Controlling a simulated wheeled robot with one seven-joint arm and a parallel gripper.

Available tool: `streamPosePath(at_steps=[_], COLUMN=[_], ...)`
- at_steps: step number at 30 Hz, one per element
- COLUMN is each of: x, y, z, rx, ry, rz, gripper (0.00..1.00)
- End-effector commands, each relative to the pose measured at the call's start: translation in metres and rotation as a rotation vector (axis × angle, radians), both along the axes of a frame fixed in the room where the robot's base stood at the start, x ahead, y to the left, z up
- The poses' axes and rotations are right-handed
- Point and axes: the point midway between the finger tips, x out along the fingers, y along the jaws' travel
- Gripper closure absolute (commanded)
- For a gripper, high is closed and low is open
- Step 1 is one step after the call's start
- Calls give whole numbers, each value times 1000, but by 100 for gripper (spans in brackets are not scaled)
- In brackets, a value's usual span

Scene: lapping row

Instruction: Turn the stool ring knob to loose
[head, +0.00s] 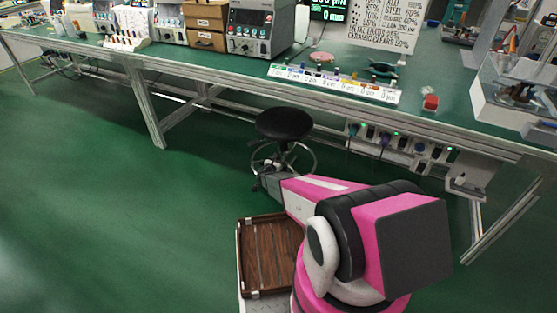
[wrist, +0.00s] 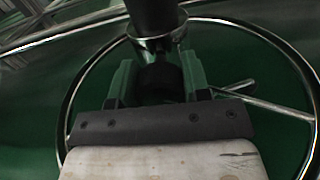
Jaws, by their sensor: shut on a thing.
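The stool (head: 284,124) stands on the green floor at the front of the bench, with a round black seat and a chrome foot ring (head: 314,160). In the wrist view, its dark post (wrist: 152,14) enters a chrome collar (wrist: 158,41), with the foot ring circling around. A black ring knob (wrist: 160,83) sits just below the collar, between the green fingers of my gripper (wrist: 159,72). My gripper is shut on the knob, one finger on each side. In the head view, the gripper is low at the stool and the knob cannot be made out. Any loose marking is not visible.
The long bench (head: 190,63) runs behind the stool, its metal legs and lower rail close by. Sockets with plugs (head: 385,138) hang under its edge at right. A slatted brown tray (head: 268,255) is beside my arm. Open floor lies to the left.

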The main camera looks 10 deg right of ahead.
Motion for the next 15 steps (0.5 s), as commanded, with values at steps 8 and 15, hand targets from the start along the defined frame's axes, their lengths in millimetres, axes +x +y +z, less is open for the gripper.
streamPosePath(at_steps=[8,15], x=[-1,-1], y=[0,-1], z=[0,1], rx=[69,216], ry=[-50,-158], rz=[-1,-1], gripper=[80,80])
